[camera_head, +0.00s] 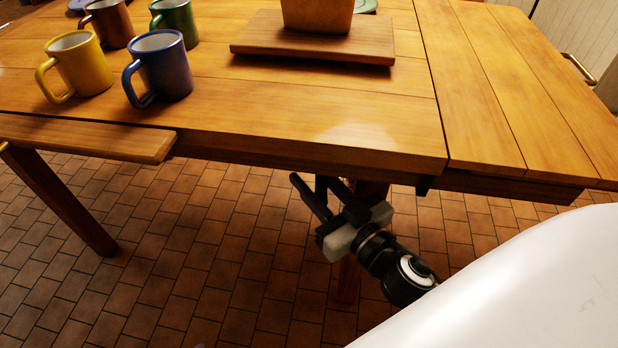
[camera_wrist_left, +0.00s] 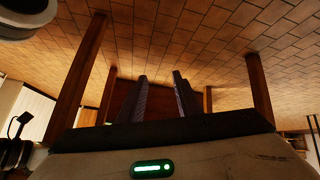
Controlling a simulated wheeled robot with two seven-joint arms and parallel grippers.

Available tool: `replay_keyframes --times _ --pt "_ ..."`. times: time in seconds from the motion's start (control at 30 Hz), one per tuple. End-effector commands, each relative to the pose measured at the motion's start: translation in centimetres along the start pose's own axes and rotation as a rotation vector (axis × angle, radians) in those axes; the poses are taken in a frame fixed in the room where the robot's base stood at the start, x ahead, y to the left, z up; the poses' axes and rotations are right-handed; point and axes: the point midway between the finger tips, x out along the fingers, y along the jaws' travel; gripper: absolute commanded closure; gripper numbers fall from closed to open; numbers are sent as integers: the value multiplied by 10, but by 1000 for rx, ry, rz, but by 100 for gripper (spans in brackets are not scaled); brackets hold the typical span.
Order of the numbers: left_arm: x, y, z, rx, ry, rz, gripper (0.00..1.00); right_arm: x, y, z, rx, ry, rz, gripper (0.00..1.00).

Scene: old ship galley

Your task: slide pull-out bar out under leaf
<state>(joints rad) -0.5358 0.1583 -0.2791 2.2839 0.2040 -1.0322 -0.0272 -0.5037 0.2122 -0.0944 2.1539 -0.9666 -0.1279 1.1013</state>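The wooden table (camera_head: 300,125) has a plank leaf (camera_head: 510,80) level with its top at the right. A darker wooden bar (camera_head: 505,187) shows under the leaf's near edge; I cannot tell how far it is slid out. My left gripper (camera_wrist_left: 161,78) shows in the left wrist view, open and empty, with table legs beyond.
Blue (camera_head: 160,68), yellow (camera_head: 78,66), red (camera_head: 108,22) and green (camera_head: 175,22) mugs stand at the table's left. A wooden board (camera_head: 315,38) carries a wooden block (camera_head: 317,14). A lower plank (camera_head: 85,136) juts out at left. Tiled floor (camera_head: 190,240) is open below.

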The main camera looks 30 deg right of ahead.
Motion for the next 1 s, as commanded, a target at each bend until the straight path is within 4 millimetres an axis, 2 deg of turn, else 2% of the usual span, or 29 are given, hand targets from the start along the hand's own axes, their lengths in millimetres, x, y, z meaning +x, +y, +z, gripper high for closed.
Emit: replay_keyframes --times 0.33,0.47,0.8,1.0 --pt "0 0 0 0 0 0 69 0 -3 0 1 2 -5 63" --pt "1 0 1 -1 0 1 69 -9 -3 1 4 -1 -5 63" --pt "1 3 -3 -7 22 12 69 -68 -2 2 6 -3 -1 63" --pt "0 4 -6 -8 29 15 69 -94 -1 1 3 -2 -1 63"
